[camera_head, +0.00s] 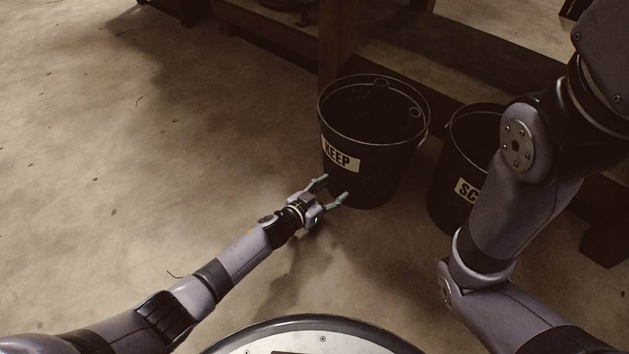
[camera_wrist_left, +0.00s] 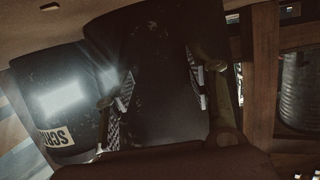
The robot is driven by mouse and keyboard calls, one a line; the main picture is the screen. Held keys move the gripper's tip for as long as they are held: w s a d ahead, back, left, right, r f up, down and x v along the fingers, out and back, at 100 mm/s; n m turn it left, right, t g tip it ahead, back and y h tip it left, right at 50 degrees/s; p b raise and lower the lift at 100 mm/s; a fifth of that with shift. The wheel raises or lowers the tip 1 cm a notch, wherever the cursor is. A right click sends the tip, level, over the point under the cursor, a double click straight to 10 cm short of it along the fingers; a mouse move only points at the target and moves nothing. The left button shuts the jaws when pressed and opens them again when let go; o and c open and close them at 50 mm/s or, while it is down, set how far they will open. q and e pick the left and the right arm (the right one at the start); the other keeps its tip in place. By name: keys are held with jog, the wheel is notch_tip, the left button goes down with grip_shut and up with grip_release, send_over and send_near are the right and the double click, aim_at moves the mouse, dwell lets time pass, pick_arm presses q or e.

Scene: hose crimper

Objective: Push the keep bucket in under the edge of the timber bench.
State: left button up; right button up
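The black keep bucket (camera_head: 385,165), with a white KEEP label, stands upright on the floor at the centre of the head view. It is in front of the timber bench leg (camera_head: 338,40); its far rim overlaps the foot of the leg and the low dark rail. My left gripper (camera_head: 334,189) is low by the bucket's near-left side, fingers spread and empty. In the left wrist view the dark bucket wall (camera_wrist_left: 165,95) fills the space between the fingers (camera_wrist_left: 160,95); I cannot tell whether they touch it. My right arm shows, but its gripper is out of view.
A second black bucket (camera_head: 447,205), its label partly hidden, stands close to the right, partly behind my right arm. It also shows in the left wrist view (camera_wrist_left: 55,95). A ribbed metal container (camera_wrist_left: 300,85) is beyond a bench timber. The floor at left is clear.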

aim_at(338, 184)
pick_arm(q)
jog(key=shift+r+b+x, duration=0.2)
jog(key=shift+b+x, duration=0.2)
jog(key=shift+x, duration=0.5)
jog(key=shift+r+b+x, duration=0.25)
jog(key=shift+b+x, duration=0.1)
jog(key=shift+x, duration=0.55)
jog(key=shift+r, duration=0.1)
jog(key=p+v, duration=0.2)
jog(key=v, duration=0.1)
jog(key=shift+s+a+f+p, duration=0.2)
jog(key=shift+s+f+p, duration=0.1)
jog(key=shift+f+p, duration=0.05)
jog(key=shift+s+a+p, duration=0.45)
jog(key=shift+s, duration=0.15)
jog(key=shift+s+a+f, duration=0.1)
jog(key=shift+s+a, duration=0.2)
